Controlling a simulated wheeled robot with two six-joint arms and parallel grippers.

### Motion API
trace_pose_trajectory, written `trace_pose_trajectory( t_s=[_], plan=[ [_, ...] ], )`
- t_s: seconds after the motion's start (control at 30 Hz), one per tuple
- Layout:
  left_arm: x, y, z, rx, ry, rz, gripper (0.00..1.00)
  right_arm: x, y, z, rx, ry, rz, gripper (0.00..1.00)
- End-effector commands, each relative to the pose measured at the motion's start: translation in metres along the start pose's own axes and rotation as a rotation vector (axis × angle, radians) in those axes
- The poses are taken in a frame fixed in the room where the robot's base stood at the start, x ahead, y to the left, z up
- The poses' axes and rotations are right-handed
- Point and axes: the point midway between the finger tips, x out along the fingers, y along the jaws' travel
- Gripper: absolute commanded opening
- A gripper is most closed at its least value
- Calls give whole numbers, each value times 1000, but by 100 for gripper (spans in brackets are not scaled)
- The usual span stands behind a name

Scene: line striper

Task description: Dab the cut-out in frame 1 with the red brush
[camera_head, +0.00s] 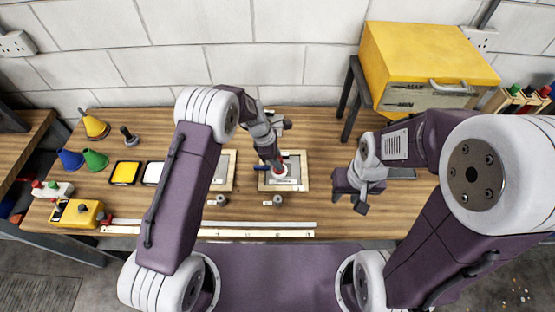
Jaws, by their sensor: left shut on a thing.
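The brush is over a wooden-edged frame (304,184) with a pale panel. My right gripper (350,198) is empty and appears open above the table, right of the frames.
Yellow (125,172) and white (152,173) pads lie on the table (330,130) at left, near yellow, blue and green cones (95,160). A long pale ruler (250,233) runs along the front edge. A yellow box (425,60) stands at the back right.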

Motion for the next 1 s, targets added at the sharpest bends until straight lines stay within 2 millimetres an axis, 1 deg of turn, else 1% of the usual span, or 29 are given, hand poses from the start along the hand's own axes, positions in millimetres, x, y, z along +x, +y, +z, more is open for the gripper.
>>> trace_pose_trajectory(
  t_s=[0.77,1.0],
  plan=[
    [10,0,-3,0,0,0,0,6,0,1,0,0,0,36],
    [10,0,-3,0,0,0,0,6,0,1,0,0,0,36]
  ],
)
